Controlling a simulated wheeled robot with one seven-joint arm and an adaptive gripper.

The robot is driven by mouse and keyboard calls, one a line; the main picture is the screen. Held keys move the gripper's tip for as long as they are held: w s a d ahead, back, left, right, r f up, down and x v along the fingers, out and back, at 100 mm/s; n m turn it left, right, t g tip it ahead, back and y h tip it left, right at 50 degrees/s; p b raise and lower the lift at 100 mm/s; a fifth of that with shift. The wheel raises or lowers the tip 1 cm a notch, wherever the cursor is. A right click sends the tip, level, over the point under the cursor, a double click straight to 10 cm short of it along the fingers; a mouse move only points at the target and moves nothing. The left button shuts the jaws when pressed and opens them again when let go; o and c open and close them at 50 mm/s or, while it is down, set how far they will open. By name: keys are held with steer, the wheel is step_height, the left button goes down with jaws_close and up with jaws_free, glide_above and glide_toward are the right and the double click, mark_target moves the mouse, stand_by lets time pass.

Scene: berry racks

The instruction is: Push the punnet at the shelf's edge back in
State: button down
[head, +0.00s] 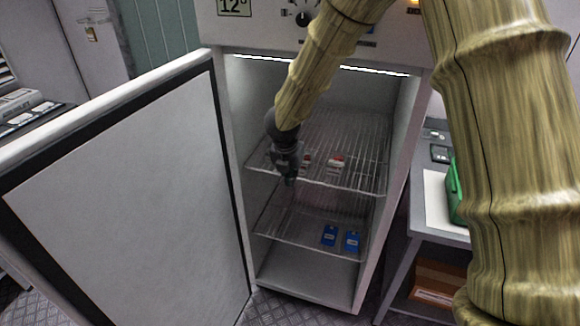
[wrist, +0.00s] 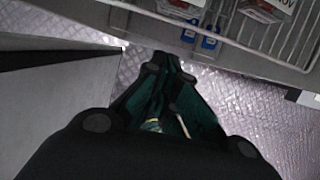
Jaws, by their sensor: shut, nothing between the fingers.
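Two small punnets with red contents and white labels sit on the upper wire shelf (head: 360,180) of an open cabinet. The left punnet (head: 306,160) is partly behind my gripper; the right punnet (head: 336,163) is clear of it. In the wrist view the left punnet (wrist: 182,7) and right punnet (wrist: 266,9) are cut off by the top edge, near the shelf's front wires. I cannot tell which stands further out. My gripper (head: 290,181) is shut and empty, pointing down at the shelf's front, left of both punnets; its fingers (wrist: 166,62) show in the wrist view.
Two blue packs (head: 330,236) (head: 352,241) lie on the lower wire shelf (head: 290,236). The cabinet door (head: 130,200) stands open at left. The cabinet's right wall (head: 400,150) bounds the shelves. A side table (head: 430,225) with a green container (head: 453,192) stands at right.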

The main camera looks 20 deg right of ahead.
steer(key=shift+w+d+f+p, duration=0.3)
steer(key=shift+w+d+f, duration=0.15)
steer(key=shift+w, duration=0.2)
steer(key=shift+w+d+f+p, duration=0.3)
steer(key=shift+w+d+f, duration=0.15)
steer(key=shift+w, duration=0.25)
steer(key=shift+w+d+f+p, duration=0.3)
steer(key=shift+w+d+f, duration=0.15)
steer(key=shift+w, duration=0.2)
